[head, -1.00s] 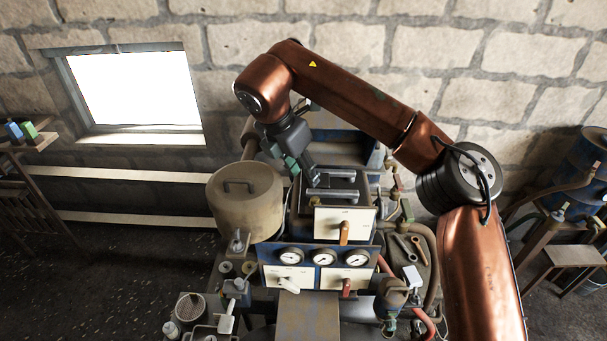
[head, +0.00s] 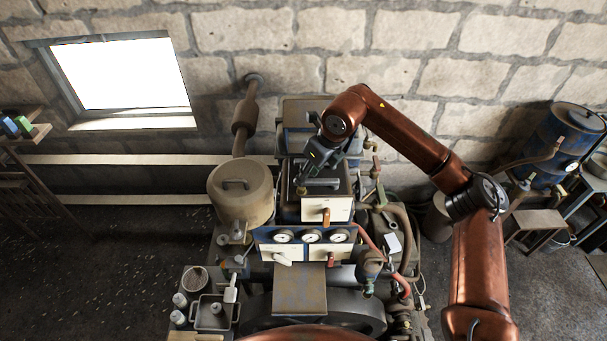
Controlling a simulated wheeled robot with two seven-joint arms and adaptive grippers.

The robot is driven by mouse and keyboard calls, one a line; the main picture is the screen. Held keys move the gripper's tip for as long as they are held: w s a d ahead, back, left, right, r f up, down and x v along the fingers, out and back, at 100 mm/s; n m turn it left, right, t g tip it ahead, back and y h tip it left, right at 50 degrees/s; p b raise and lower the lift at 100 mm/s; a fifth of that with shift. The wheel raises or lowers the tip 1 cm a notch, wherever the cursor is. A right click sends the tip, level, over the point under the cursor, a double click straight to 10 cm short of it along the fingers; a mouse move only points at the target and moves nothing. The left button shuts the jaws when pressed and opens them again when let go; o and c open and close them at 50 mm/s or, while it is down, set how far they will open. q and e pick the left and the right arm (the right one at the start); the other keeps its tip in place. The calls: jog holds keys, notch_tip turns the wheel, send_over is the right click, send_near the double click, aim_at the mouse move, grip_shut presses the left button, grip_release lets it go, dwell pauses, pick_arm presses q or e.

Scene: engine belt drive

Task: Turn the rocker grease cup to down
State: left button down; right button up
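The engine's black box (head: 333,200) stands in the middle, with a dark handle (head: 322,182) on top. My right gripper (head: 301,186) points down at the left part of the box's top, close to the handle. Whether it touches anything and whether its fingers are open is too small to tell. A white plate (head: 312,212) on the box's front carries an orange lever (head: 326,217) that points down. I cannot tell for sure which part is the rocker grease cup; it may be hidden behind my gripper. My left gripper is not in view.
A beige tank (head: 240,198) stands left of the box. Below are several gauges (head: 311,236), a white lever (head: 283,260) and a red lever (head: 331,259). Hoses (head: 402,225) run at the right. The floor at left is clear.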

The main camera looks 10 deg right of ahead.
aim_at(303, 188)
jog(key=shift+n, duration=0.6)
jog(key=shift+p+x, duration=1.5)
jog(key=shift+x, duration=2.3)
jog(key=shift+s+d, duration=0.1)
jog(key=shift+d, duration=0.15)
jog(key=shift+c, duration=0.4)
grip_shut()
